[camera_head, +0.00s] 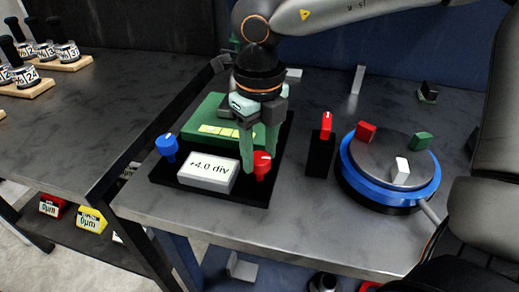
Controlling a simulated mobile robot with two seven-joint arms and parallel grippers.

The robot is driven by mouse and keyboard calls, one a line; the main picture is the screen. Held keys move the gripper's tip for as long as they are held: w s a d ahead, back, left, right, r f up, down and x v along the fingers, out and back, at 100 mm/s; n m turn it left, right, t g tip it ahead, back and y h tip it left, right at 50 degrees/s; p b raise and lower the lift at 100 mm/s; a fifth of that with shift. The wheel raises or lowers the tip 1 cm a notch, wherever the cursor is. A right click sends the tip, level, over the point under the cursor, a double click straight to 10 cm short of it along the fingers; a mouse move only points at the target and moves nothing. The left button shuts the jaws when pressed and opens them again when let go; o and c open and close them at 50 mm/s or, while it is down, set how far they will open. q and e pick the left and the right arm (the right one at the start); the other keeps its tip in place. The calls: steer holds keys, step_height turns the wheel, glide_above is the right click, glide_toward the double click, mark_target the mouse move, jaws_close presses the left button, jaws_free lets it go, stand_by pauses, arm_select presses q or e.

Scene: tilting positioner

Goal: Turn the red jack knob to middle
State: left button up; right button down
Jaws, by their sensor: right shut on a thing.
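The red jack knob (262,167) stands at the front right corner of a black base plate (226,193). My right gripper (258,160) reaches down from above with pale green fingers. One finger is on each side of the red knob, and the gripper is shut on it. A white display (208,172) on the plate reads "+4.0 div". A blue knob (167,148) stands at the plate's left corner. A green block (207,121) with a pale yellow scale lies behind the display, partly hidden by my gripper. My left gripper is not in view.
A black box with a red lever (326,126) stands close on the right. Beyond it is a round blue-rimmed turntable (388,196) with red, green and white blocks. Black-knobbed weights (67,50) stand on the left table. Bare grey tabletop lies in front.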

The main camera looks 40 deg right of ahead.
steer(key=shift+n, duration=0.3)
steer(key=shift+n+b, duration=0.55)
steer(key=shift+n, duration=0.45)
steer(key=n, duration=0.2)
steer(key=shift+n+b, duration=0.3)
steer(key=shift+b, duration=0.05)
steer(key=n, duration=0.2)
steer(key=shift+n, duration=0.4)
steer(key=n, duration=0.4)
steer(key=shift+n, duration=1.8)
steer(key=shift+c, duration=1.7)
jaws_free()
